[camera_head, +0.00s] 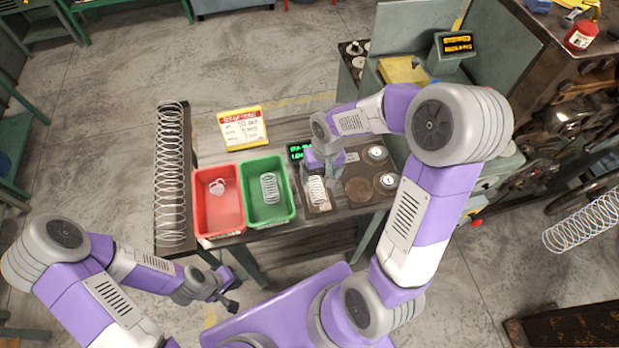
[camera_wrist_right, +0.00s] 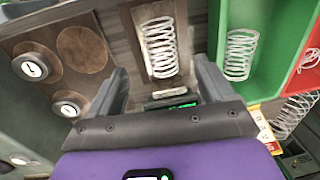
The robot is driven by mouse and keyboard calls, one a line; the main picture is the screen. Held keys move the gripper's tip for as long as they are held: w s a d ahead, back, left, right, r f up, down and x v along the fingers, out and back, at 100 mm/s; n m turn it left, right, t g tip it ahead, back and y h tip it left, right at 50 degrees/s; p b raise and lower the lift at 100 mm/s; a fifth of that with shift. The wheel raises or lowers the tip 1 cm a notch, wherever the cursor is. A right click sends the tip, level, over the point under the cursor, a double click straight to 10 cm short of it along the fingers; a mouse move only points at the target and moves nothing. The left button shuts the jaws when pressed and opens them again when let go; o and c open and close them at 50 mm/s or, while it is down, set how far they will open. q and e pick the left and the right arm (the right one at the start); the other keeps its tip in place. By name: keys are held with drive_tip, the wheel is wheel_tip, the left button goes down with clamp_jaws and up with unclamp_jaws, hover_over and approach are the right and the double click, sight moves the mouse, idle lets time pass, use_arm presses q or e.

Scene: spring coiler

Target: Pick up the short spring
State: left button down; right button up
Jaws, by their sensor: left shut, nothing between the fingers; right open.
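A short white coil spring (camera_head: 317,190) lies on a small brown plate on the bench, right of the green bin. In the right wrist view this spring (camera_wrist_right: 160,47) lies on its plate beyond the fingertips, in line with the gap between them. My right gripper (camera_head: 332,178) is open and empty, close beside the spring, with its fingers apart in the wrist view (camera_wrist_right: 162,82). Another short spring (camera_head: 269,188) lies in the green bin (camera_head: 268,221), also seen in the wrist view (camera_wrist_right: 240,54). My left gripper (camera_head: 229,293) is shut and empty, in front of the bench.
A red bin (camera_head: 217,225) holds a tangled spring (camera_head: 217,187). A long spring (camera_head: 170,175) lies on the dark rack at left. Round dials and discs (camera_head: 358,190) sit right of the plate.

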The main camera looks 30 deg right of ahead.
sight(317, 188)
drive_tip(key=f, duration=0.4)
drive_tip(key=a+f, duration=0.1)
drive_tip(key=f, duration=0.1)
drive_tip(key=shift+s+f+b, duration=0.15)
drive_tip(key=shift+f+b, duration=0.2)
drive_tip(key=shift+f, duration=0.05)
drive_tip(key=shift+s, duration=0.1)
drive_tip(key=c, duration=1.2)
wheel_tip(317, 188, up, 10)
drive_tip(key=shift+r+p, duration=0.1)
drive_tip(key=shift+p, duration=0.6)
drive_tip(key=shift+c, duration=0.2)
